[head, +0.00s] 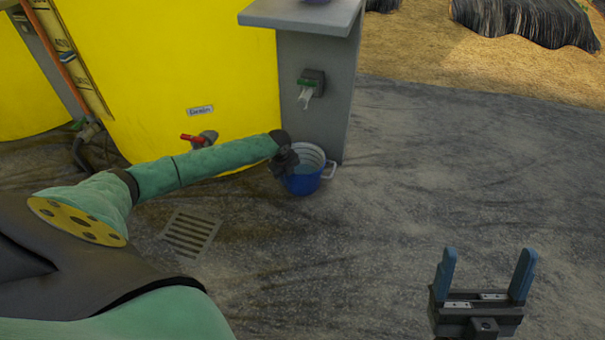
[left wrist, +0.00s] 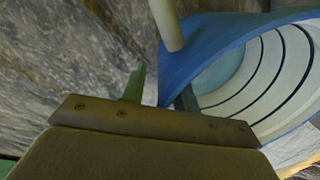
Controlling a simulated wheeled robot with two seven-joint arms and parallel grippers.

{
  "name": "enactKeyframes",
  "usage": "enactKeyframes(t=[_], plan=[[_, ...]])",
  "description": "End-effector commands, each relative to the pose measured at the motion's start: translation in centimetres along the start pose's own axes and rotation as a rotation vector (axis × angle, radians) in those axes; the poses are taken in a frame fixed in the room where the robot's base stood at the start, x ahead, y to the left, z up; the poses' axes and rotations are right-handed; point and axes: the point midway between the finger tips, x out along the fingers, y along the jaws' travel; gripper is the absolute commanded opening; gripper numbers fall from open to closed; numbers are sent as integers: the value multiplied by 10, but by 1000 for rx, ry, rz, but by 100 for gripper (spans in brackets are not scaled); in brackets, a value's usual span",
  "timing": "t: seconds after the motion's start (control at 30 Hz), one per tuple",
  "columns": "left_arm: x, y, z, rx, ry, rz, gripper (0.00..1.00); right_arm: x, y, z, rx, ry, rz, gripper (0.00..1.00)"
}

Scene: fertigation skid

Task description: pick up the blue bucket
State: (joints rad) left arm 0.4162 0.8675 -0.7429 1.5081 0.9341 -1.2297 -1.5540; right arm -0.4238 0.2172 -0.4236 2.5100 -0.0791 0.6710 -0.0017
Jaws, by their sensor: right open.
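The blue bucket (head: 307,185) stands upright on the ground at the foot of a grey post, with a pale ribbed inside and a white handle (head: 329,171). In the left wrist view the bucket (left wrist: 168,82) fills the upper right, and its handle (left wrist: 165,24) rises above the fingers. My left gripper (head: 285,163) is at the bucket's left rim. In the left wrist view its fingers (left wrist: 161,88) are apart, one outside the wall and one on the inner side, with a visible gap beside the wall. My right gripper (head: 485,277) is open and empty, at lower right.
The grey post (head: 312,105) with a flat top stands right behind the bucket and carries a small green-topped tap (head: 311,84). A yellow tank (head: 190,80) with a red-handled valve (head: 199,138) is to the left. A drain grate (head: 190,234) lies in the ground. Ground at right is clear.

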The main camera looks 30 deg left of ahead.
Motion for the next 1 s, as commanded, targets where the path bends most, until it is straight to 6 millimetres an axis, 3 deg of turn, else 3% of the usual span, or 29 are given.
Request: enactKeyframes(t=[0.07, 0.23, 1.0], plan=[[0, 0, 0, 0, 0, 0, 30, 0, 0, 0, 0, 0, 0, 80], [0, 0, 0, 0, 0, 0, 0, 0, 0, 0, 0, 1, 0, 80], [0, 0, 0, 0, 0, 0, 0, 0, 0, 0, 0, 0, 0, 80]])
